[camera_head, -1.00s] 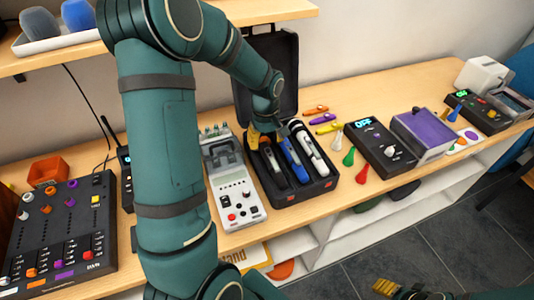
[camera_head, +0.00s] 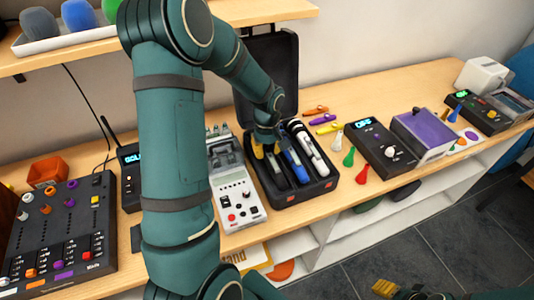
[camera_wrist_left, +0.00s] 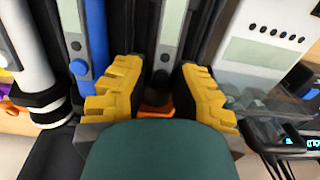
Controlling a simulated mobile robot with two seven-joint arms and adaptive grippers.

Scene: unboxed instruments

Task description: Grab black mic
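The black mic (camera_head: 276,170) lies in the left slot of an open black case (camera_head: 313,192) on the wooden bench. In the left wrist view its dark body with a grey strip (camera_wrist_left: 170,38) runs between my fingers. A blue mic (camera_head: 293,161) and a white mic (camera_head: 313,155) lie to its right in the head view. My left gripper (camera_head: 264,150) is low over the back end of the black mic. In the wrist view its yellow fingers (camera_wrist_left: 160,97) are apart, one on each side of the mic. My right gripper (camera_head: 384,288) shows only partly at the bottom edge, away from the bench.
A grey device (camera_head: 238,196) stands close left of the case, and a mixer (camera_head: 60,240) is farther left. Coloured small items (camera_head: 350,156) and a black OFF-display box (camera_head: 383,150) are to the right. The case's raised lid (camera_head: 276,75) stands behind.

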